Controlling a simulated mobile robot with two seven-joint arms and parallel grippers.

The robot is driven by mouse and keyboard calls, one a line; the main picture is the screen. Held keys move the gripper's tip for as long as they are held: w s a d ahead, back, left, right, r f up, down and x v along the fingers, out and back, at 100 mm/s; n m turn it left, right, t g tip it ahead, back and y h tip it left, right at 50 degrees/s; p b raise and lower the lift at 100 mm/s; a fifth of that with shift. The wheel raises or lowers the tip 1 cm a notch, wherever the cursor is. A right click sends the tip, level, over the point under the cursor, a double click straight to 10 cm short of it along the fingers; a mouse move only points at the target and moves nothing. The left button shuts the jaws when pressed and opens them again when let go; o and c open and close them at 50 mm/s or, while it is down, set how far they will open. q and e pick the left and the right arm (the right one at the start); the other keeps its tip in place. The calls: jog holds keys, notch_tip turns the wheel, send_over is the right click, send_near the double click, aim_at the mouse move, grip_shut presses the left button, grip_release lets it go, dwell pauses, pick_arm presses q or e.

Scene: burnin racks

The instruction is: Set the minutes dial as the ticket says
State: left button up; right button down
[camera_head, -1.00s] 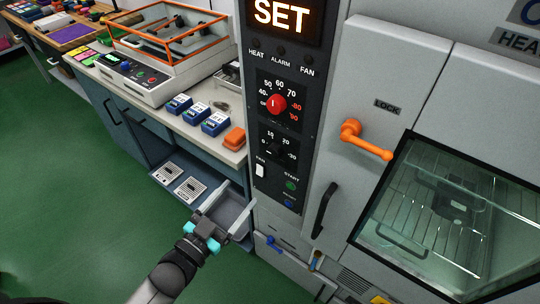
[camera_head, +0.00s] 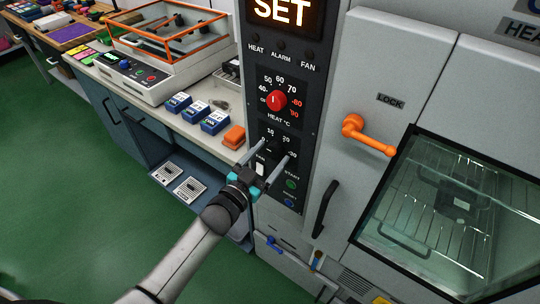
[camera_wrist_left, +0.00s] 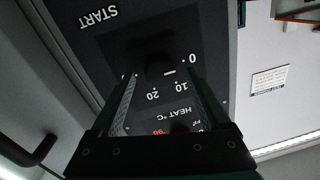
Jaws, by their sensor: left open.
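The minutes dial (camera_head: 276,147) is a small black knob on the dark control panel (camera_head: 262,120), below the red heat knob (camera_head: 277,100). Marks 10, 20 and 30 show around it in the head view. My left gripper (camera_head: 281,151) is open at the panel, its two fingers on either side of the dial. In the left wrist view the dark dial (camera_wrist_left: 160,66) lies between the fingertips, near the 0, 10 and 20 marks. I cannot tell whether the fingers touch it. No readable ticket shows. My right gripper is not in view.
The oven door has an orange lock lever (camera_head: 366,135) and a dark handle (camera_head: 325,209). Blue blocks (camera_head: 214,122) and an orange block (camera_head: 233,136) stand on the left bench.

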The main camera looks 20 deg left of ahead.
pick_arm(q)
jog(key=shift+w, duration=0.3)
jog(key=shift+c, duration=0.2)
grip_shut()
dwell(0.3)
